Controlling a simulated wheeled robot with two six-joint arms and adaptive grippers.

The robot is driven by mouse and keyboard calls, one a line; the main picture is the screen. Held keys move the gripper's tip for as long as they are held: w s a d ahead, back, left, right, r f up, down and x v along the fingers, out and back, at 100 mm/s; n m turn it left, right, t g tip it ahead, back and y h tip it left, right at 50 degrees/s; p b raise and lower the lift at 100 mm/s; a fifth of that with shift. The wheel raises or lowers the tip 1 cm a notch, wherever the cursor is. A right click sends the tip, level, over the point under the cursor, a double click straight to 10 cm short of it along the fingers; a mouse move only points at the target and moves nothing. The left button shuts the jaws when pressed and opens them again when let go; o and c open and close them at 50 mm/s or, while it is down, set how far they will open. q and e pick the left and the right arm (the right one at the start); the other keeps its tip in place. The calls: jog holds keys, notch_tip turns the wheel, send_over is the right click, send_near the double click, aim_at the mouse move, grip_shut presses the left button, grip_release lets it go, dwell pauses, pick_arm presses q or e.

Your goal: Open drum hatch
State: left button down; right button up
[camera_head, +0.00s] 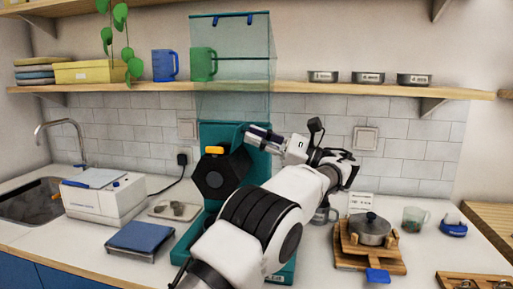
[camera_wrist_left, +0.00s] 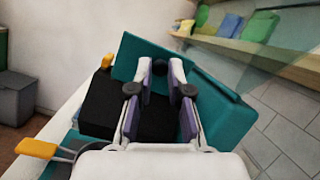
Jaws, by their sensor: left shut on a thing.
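A black, many-sided drum (camera_head: 220,179) with a yellow latch (camera_head: 214,150) sits in a teal machine housing (camera_head: 210,131). My left gripper (camera_head: 250,131) is at the upper right of the drum, beside the housing. The left wrist view shows my left gripper (camera_wrist_left: 159,98) with both fingers closed in on a dark round knob (camera_wrist_left: 159,86), in front of a teal panel (camera_wrist_left: 222,112). The black drum (camera_wrist_left: 98,108) and the yellow latch (camera_wrist_left: 107,61) are to its left there. I cannot tell how far the hatch stands open. My right gripper is not in view.
A white device (camera_head: 103,198) and a blue-topped scale (camera_head: 142,236) stand left. A pot (camera_head: 370,229) on a wooden board (camera_head: 348,262) stands right.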

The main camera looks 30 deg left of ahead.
pick_arm(q)
jog(key=shift+f+b, duration=0.3)
jog(key=shift+d, duration=0.1)
dwell(0.3)
jog(key=c, duration=1.1)
grip_release()
jog(key=shift+y, duration=0.3)
